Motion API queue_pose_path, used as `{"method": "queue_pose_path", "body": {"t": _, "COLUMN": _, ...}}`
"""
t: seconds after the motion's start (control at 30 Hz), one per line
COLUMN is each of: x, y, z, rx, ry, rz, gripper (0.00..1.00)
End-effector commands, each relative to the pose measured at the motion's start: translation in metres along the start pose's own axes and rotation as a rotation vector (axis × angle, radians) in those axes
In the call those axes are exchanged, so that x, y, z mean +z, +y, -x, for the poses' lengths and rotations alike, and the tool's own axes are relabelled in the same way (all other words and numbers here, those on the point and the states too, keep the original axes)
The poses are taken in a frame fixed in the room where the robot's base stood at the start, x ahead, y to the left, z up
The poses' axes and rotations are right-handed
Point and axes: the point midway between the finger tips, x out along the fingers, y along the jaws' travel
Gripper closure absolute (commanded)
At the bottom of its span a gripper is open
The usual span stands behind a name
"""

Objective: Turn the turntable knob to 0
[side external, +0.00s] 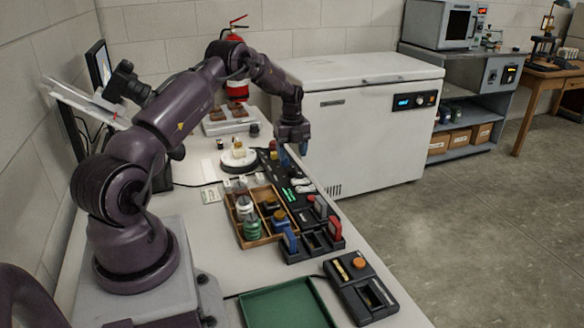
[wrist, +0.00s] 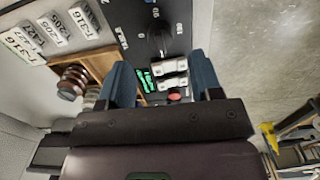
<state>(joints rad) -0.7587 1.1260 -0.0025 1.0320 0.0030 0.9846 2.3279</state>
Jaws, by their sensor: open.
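The black turntable knob (wrist: 158,38) shows at the top of the wrist view, on a dark control panel (wrist: 128,16) with white dial marks around it. Its exact pointer direction is too small to tell. My gripper (wrist: 160,62) is open, its two blue fingers on either side of the line to the knob, with nothing between the tips. In the side view my gripper (side external: 291,151) points down over the far end of the panel (side external: 286,177); I cannot make out the knob there. The white round turntable (side external: 239,160) stands left of the panel with a small pale object on it.
A wooden tray (side external: 257,240) with jars and black holders (side external: 320,246) lie nearer on the bench. White labelled blocks (wrist: 58,28) sit beside the panel. A green tray (side external: 285,305) is at the front. A white chest freezer (side external: 370,140) stands beyond the bench.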

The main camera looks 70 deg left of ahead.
Motion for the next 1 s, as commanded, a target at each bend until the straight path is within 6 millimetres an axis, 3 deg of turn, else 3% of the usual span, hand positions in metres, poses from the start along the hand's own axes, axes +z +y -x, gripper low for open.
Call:
{"method": "queue_pose_path", "body": {"t": 0.1, "x": -0.001, "y": 0.0, "z": -0.024, "rx": 0.002, "ry": 0.002, "rz": -0.001, "gripper": 0.41}}
{"method": "queue_pose_path", "body": {"t": 0.3, "x": 0.0, "y": 0.0, "z": -0.048, "rx": 0.001, "ry": 0.0, "rz": 0.001, "gripper": 0.41}}
{"method": "queue_pose_path", "body": {"t": 0.7, "x": 0.0, "y": -0.001, "z": -0.055, "rx": -0.001, "ry": -0.001, "rz": 0.001, "gripper": 0.41}}
{"method": "queue_pose_path", "body": {"t": 0.9, "x": 0.0, "y": -0.001, "z": -0.054, "rx": -0.001, "ry": -0.001, "rz": 0.001, "gripper": 0.87}}
{"method": "queue_pose_path", "body": {"t": 1.0, "x": 0.0, "y": -0.001, "z": -0.054, "rx": -0.001, "ry": -0.001, "rz": 0.001, "gripper": 0.9}}
